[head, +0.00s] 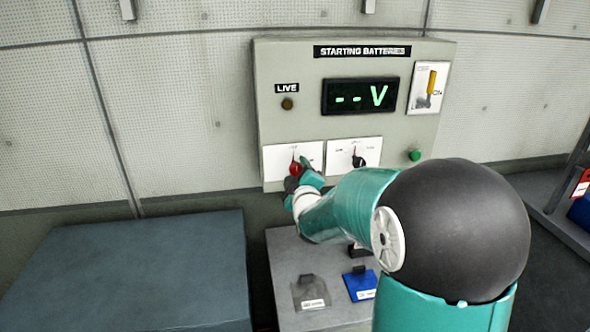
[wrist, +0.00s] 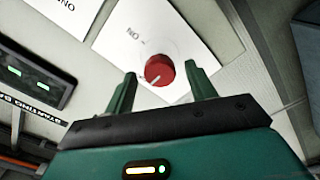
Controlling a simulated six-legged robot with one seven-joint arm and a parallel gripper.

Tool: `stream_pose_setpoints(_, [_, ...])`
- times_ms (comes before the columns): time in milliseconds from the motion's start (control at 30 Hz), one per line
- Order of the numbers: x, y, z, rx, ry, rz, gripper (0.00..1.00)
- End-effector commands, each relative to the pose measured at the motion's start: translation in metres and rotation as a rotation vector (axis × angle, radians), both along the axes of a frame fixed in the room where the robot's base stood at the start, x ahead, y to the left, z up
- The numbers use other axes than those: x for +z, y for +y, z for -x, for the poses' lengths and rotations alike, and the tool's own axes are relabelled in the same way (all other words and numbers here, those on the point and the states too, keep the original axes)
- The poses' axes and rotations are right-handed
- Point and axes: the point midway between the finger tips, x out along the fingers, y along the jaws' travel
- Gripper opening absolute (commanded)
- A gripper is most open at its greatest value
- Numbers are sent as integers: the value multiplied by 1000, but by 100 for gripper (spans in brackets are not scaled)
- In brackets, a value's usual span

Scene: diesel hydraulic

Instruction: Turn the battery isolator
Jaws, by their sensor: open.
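The battery isolator is a red round knob (head: 295,168) on a white plate at the lower left of the "STARTING BATTERIES" panel. It also shows in the wrist view (wrist: 159,70), with a pale pointer line on its face and an "ON" mark on the plate. My gripper (head: 302,175) is at the knob in the head view. In the wrist view my gripper (wrist: 160,88) is open, with one finger on each side of the knob. Small gaps seem to show beside the knob; whether a finger touches it I cannot tell.
A small bench (head: 285,262) with tags stands below. A blue-grey box (head: 130,270) stands at left.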

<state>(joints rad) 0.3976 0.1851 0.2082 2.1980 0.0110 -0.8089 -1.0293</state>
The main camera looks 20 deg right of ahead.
Motion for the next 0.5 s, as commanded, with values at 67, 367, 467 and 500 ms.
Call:
stream_pose_setpoints(67, [0,-2,-11,1,1,-1,56])
stream_pose_setpoints(367, [0,-5,-22,1,0,1,56])
stream_pose_setpoints(467, [0,-5,-22,1,0,1,56])
stream_pose_setpoints(500, [0,-4,-22,1,0,1,50])
